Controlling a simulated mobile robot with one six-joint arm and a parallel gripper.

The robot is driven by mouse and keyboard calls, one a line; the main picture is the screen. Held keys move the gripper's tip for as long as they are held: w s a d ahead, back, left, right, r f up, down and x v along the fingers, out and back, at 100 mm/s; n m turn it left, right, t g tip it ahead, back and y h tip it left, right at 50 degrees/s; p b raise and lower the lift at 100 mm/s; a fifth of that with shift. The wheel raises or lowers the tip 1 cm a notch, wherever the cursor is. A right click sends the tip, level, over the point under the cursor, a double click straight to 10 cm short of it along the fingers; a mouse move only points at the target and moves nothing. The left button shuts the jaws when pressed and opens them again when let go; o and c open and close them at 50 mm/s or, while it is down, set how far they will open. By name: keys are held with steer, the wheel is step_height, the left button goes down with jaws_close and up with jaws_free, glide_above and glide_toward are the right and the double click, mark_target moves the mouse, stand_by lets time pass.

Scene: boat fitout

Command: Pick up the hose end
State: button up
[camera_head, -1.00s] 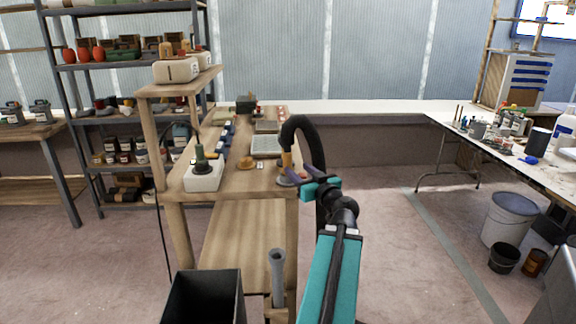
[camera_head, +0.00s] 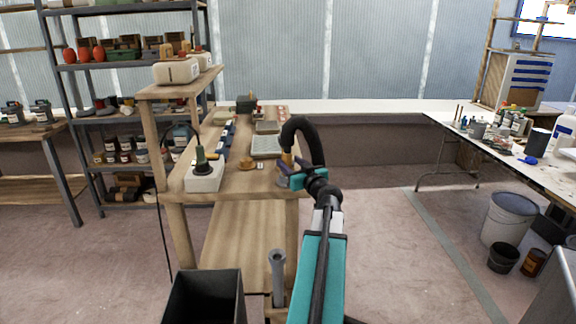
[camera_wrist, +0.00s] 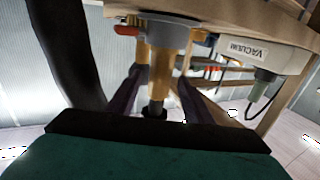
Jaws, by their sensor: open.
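The hose end is a tan cuff (camera_head: 287,158) on a thick black hose (camera_head: 308,135). It stands upright at the near right corner of the wooden bench (camera_head: 245,182), over a grey disc. The hose arches up and down past the bench's right side; it also shows at left in the wrist view (camera_wrist: 65,50). My gripper (camera_head: 291,175) is open at the cuff, low near the disc. In the wrist view, its two dark fingers (camera_wrist: 163,88) stand apart, with tan parts of the hose end between them. Contact cannot be told.
A vacuum unit (camera_head: 203,178) stands left on the bench; its label appears upside down in the wrist view (camera_wrist: 247,50). A dark open bin (camera_head: 205,296) stands in front.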

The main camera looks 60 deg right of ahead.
steer(key=shift+w+d, duration=0.3)
steer(key=shift+w, duration=0.15)
steer(key=shift+p+x, duration=0.75)
steer(key=shift+x, duration=1.85)
steer(key=shift+f, duration=0.15)
jaws_close()
